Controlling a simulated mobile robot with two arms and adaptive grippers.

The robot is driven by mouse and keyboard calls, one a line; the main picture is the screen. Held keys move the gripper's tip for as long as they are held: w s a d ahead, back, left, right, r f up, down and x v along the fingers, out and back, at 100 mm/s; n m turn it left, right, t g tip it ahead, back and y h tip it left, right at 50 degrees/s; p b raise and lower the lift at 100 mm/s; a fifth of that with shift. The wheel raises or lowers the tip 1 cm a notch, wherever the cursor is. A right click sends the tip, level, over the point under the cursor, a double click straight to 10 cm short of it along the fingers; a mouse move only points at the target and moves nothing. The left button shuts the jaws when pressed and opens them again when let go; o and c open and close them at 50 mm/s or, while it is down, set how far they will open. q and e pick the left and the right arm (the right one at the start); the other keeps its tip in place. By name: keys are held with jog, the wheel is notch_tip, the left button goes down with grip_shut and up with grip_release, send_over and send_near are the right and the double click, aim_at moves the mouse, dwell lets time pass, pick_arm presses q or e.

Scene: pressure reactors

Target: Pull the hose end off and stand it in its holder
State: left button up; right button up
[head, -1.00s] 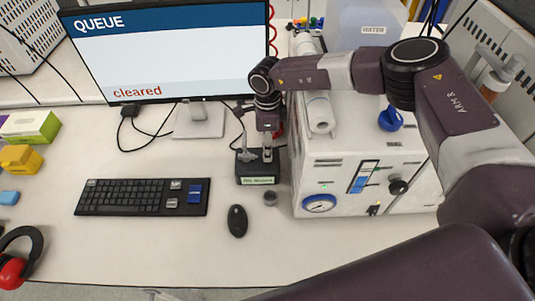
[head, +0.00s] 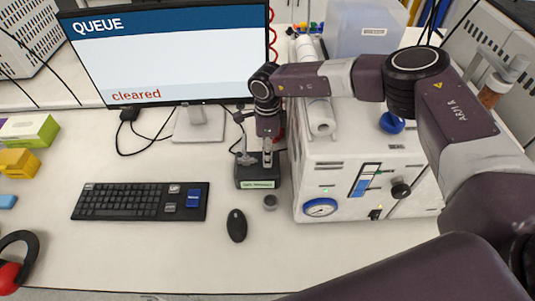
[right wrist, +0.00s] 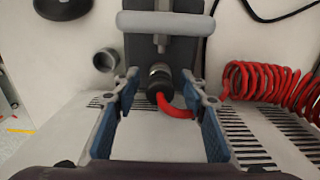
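The hose end (right wrist: 158,82), a dark collar with a metal fitting and a red hose, shows in the right wrist view at the dark labelled block (right wrist: 187,62). That block (head: 258,184) stands on the bench in the head view. My right gripper (right wrist: 158,100) is open, one blue-padded finger on each side of the hose end, with gaps between. It points down at the block in the head view, where the hose end is mostly hidden. A small grey cup (right wrist: 104,60), possibly the holder, stands beside the block and looks empty; the head view shows it too (head: 270,202). My left gripper is out of view.
The white reactor unit (head: 350,170) stands close right of the block. A monitor (head: 165,50), keyboard (head: 135,201) and mouse (head: 237,225) lie to the left. The red coiled hose (right wrist: 265,82) rests beside the gripper.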

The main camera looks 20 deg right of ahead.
dwell(0.7)
jog(key=shift+c, duration=0.2)
grip_shut()
jog(key=shift+r, duration=0.2)
jog(key=shift+r+p, duration=1.3)
jog(key=shift+r, duration=1.55)
jog(key=shift+f, duration=0.1)
